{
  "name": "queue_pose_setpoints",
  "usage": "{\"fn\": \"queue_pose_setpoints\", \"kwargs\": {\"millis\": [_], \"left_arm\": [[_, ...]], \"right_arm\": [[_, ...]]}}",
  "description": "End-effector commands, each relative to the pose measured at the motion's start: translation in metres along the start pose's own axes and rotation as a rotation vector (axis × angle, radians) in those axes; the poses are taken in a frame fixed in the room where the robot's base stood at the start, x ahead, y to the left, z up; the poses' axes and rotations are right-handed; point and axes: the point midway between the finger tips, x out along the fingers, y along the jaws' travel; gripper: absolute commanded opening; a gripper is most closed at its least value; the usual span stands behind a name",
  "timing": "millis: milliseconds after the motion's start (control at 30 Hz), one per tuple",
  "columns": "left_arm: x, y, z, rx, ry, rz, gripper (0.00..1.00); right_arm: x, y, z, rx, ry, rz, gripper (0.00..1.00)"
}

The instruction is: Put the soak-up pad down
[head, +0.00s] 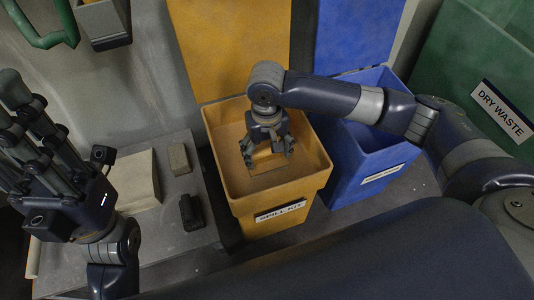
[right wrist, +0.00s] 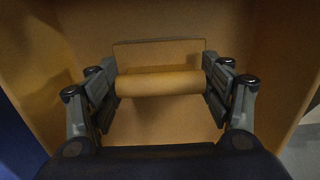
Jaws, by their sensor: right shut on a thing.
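The soak-up pad (right wrist: 160,83) shows in the right wrist view as a tan roll across the jaws, with a flat tan panel (right wrist: 160,48) just behind it. I cannot tell if roll and panel are one piece. My right gripper (head: 268,155) is shut on the pad and points down inside the open yellow spill kit bin (head: 228,188). Whether the pad touches the bin floor is unclear. My left gripper (head: 25,92) is raised at the left of the head view, empty, its fingers apart.
A blue bin (head: 372,165) with its lid up stands right of the yellow one. A green bin labelled "DRY WASTE" (head: 503,110) is at the far right. A grey bench (head: 165,235) at left holds a beige block (head: 135,180), a small grey block (head: 178,157) and a dark object (head: 191,212).

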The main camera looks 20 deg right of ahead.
Motion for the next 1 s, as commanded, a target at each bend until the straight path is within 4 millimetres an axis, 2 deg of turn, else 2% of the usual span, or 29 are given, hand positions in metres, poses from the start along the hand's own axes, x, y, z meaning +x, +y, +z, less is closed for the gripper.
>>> {"fn": "queue_pose_setpoints", "kwargs": {"millis": [333, 367, 400, 433, 933, 1000], "left_arm": [[0.001, 0.0, -0.001, -0.001, -0.008, -0.003, 0.28], [-0.001, 0.0, -0.001, -0.001, -0.01, -0.004, 0.28], [-0.001, 0.0, 0.0, -0.001, -0.009, -0.003, 0.28], [-0.001, 0.0, -0.001, -0.001, -0.008, -0.003, 0.28], [-0.004, 0.0, 0.001, -0.002, -0.011, -0.002, 0.28], [0.006, 0.0, 0.0, -0.001, -0.003, 0.001, 0.28]], "right_arm": [[0.001, 0.0, 0.0, 0.001, -0.001, 0.0, 0.54], [0.002, 0.0, 0.0, 0.001, 0.0, 0.0, 0.8], [0.002, 0.0, 0.0, 0.001, 0.0, 0.0, 0.89], [0.002, 0.0, 0.0, 0.001, 0.0, 0.0, 0.93], [0.0, 0.0, -0.001, -0.001, 0.003, -0.001, 0.93], [-0.01, 0.0, -0.001, 0.0, 0.002, -0.001, 0.93]]}}
